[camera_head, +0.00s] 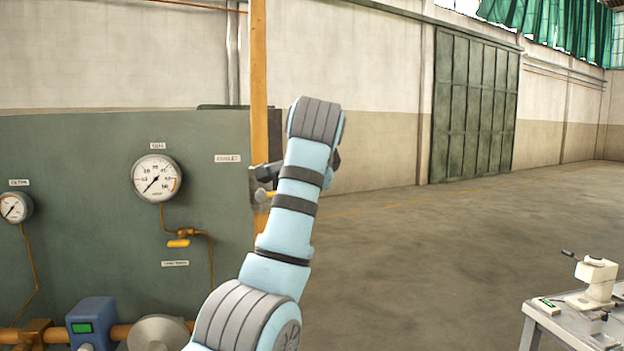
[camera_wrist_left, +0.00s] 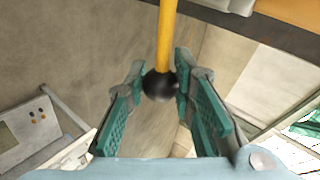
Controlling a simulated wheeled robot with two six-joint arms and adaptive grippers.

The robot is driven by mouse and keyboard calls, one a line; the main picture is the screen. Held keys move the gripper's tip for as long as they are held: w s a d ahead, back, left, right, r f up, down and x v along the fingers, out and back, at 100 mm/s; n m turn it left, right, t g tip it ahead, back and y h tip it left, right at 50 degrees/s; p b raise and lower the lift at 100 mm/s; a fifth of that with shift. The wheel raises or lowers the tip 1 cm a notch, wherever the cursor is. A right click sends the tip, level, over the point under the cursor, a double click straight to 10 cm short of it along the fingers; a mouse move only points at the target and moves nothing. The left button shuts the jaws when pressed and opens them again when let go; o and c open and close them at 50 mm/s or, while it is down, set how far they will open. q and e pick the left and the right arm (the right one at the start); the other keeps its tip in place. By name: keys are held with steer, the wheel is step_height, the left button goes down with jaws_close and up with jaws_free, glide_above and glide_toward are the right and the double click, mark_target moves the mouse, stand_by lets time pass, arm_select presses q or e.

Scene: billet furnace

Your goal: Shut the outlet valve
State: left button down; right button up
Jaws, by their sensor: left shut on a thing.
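The outlet valve lever in the left wrist view is a yellow bar (camera_wrist_left: 168,38) ending in a black ball knob (camera_wrist_left: 159,87). The knob sits between the green pads of my left gripper (camera_wrist_left: 158,72), which is shut on it. In the head view my left gripper (camera_head: 265,174) is at the right edge of the green panel, beside the OUTLET label (camera_head: 228,158). A short yellow part (camera_head: 264,194) shows just under it. My blue arm hides much of this area, and the valve body is not clear. My right gripper is out of view.
The green panel (camera_head: 90,170) carries a large gauge (camera_head: 156,178), a smaller gauge (camera_head: 15,207) and a small yellow-handled valve (camera_head: 179,243). A yellow upright pipe (camera_head: 258,80) stands by the panel edge. A bench (camera_head: 560,326) is at lower right. The floor between is clear.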

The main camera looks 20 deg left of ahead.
arm_select(q)
steer(key=shift+d+f+m+g+y, duration=0.1)
steer(key=shift+f+m+g+y, duration=0.3)
steer(key=shift+f, duration=0.3)
steer(key=c, duration=1.3)
jaws_free()
steer(key=shift+c, duration=0.2)
steer(key=shift+r, duration=0.1)
steer(key=v, duration=0.7)
steer(key=shift+s, duration=0.2)
steer(key=shift+w, duration=0.1)
